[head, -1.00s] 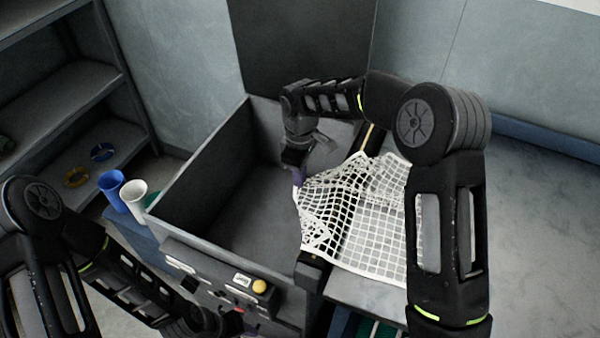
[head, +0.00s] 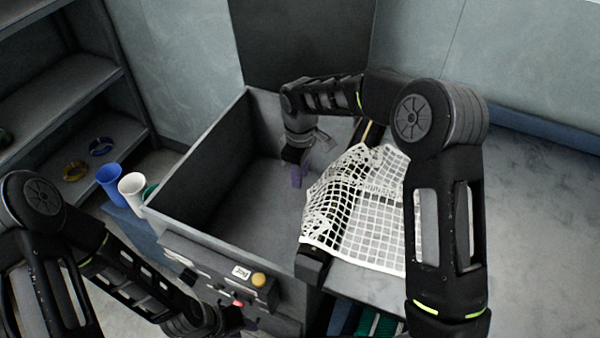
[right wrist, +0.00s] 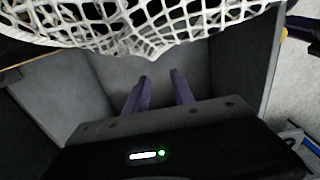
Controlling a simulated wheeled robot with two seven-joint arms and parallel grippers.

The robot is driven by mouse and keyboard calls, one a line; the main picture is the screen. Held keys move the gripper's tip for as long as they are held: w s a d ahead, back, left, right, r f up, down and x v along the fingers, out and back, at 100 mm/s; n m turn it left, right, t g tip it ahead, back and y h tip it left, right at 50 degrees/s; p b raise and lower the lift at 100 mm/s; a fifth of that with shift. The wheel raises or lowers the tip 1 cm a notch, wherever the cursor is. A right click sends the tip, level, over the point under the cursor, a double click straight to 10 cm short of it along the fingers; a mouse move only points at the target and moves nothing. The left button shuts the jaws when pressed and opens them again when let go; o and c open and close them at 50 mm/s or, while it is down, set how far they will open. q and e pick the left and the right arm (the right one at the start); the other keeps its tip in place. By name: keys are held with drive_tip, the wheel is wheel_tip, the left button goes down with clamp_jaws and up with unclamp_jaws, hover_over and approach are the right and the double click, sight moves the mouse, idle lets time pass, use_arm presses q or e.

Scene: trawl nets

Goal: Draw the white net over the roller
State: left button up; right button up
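The white net (head: 375,225) lies on the grey table and across the dark roller (head: 312,268) between table and bin. Its left part is bunched on the roller, with its edge at the bin's right side. Most of the roller is hidden under it. My right gripper (head: 298,176) is over the bin, left of the net. In the right wrist view its two purple fingers (right wrist: 160,92) are apart with nothing between them. The net (right wrist: 150,30) hangs across the top there, clear of the fingertips. My left gripper (head: 248,325) is low by the bin's front, its fingers barely visible.
The open grey bin (head: 195,155) is empty inside. A control box with a yellow button (head: 258,280) is on its front. Blue (head: 110,183) and white (head: 132,188) cups stand to its left. Shelves (head: 60,90) hold rings at far left.

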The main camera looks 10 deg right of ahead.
drive_tip(key=o, duration=0.6)
drive_tip(key=shift+o, duration=0.5)
drive_tip(key=o, duration=0.6)
drive_tip(key=shift+c, duration=0.2)
wheel_tip(320, 180, up, 6)
drive_tip(key=p, duration=0.3)
drive_tip(key=shift+f+p, duration=0.2)
drive_tip(key=shift+p, duration=0.1)
